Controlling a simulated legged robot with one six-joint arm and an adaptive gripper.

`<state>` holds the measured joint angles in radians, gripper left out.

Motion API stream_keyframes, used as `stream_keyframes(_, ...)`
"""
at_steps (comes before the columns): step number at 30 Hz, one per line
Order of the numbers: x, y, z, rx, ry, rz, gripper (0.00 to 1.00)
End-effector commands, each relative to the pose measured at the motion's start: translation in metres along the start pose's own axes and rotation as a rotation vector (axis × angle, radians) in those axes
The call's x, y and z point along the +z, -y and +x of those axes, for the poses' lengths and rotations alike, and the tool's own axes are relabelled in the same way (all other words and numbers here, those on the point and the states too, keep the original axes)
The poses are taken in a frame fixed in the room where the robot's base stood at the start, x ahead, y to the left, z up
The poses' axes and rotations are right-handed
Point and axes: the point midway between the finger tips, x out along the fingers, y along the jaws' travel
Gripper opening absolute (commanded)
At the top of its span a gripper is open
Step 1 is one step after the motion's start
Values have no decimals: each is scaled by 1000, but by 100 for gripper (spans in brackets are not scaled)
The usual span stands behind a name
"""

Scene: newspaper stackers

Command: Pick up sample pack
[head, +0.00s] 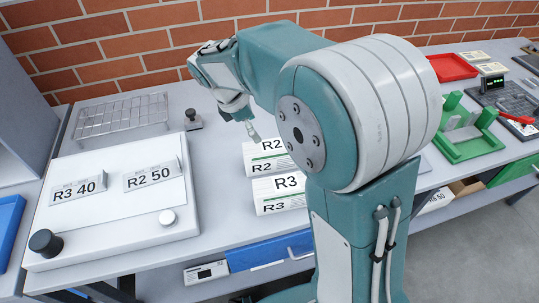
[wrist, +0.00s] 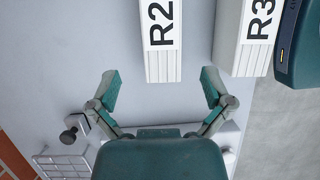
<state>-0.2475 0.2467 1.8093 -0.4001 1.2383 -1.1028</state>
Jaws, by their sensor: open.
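Two white packs lie on the grey table. One is labelled R2 (head: 270,163) with a green stripe, and the other, nearer the camera, is labelled R3 (head: 283,200). Which is the sample pack I cannot tell. My gripper (head: 245,122) is just behind and left of the R2 pack, pointing down. In the wrist view my gripper (wrist: 162,86) is open and empty. The near end of the R2 pack (wrist: 162,66) lies between the line of its spread fingertips, with no contact visible.
A white board (head: 120,235) with R3 40 and R2 50 plates and knobs is at left. A wire rack (head: 122,115) and a small black stamp-like knob (head: 192,120) stand behind. A green holder (head: 465,130) and red tray (head: 452,67) are at right. A brick wall closes the back.

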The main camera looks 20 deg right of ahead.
Motion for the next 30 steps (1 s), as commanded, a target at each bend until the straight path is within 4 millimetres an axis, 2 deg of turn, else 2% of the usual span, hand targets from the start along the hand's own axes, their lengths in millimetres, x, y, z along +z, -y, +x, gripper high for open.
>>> stream_keyframes(6,6,0,38,-5,-4,3,100)
stream_keyframes(14,4,1,62,-4,-3,4,100)
stream_keyframes(21,5,1,97,-4,-3,5,100)
stream_keyframes(24,5,2,104,-3,-3,5,100)
stream_keyframes(30,6,1,105,-1,-5,5,100)
